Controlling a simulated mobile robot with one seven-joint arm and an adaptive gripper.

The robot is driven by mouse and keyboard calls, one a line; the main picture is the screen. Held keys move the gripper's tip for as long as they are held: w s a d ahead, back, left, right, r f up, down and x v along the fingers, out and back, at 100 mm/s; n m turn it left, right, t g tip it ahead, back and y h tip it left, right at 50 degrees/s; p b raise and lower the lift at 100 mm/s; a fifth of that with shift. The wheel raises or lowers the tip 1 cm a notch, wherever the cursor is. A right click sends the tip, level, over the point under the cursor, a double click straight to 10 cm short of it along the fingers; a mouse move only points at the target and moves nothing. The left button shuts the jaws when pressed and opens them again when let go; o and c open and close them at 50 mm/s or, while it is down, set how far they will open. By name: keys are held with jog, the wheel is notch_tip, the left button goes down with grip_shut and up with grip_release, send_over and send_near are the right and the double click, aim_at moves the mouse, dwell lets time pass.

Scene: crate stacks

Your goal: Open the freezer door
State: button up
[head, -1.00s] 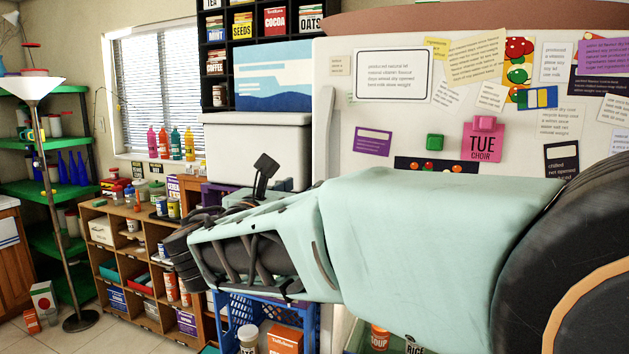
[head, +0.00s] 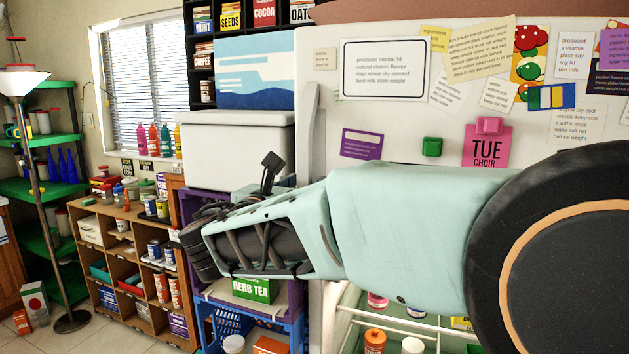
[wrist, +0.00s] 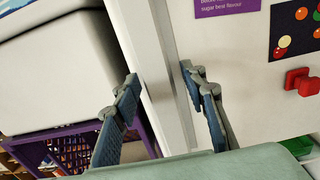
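The freezer door (head: 400,125) is a white panel covered with notes and magnets, at the right in the head view. A long white upright handle (head: 312,125) runs along its left edge. In the wrist view, the door (wrist: 235,50) is at the right and the pale handle strip (wrist: 150,45) runs down the middle. My gripper (wrist: 160,72) is open, with one finger on each side of this strip. I cannot tell whether the fingers touch it.
A grey-white bin (head: 235,150) stands left of the door, above a purple crate (wrist: 75,150) and a blue crate (head: 245,320). Goods on wire shelves show below my arm, by an orange-labelled jar (head: 375,341). A wooden cubby shelf (head: 130,260) and floor lamp (head: 45,190) stand further left.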

grip_shut()
dwell(0.3)
dwell(0.4)
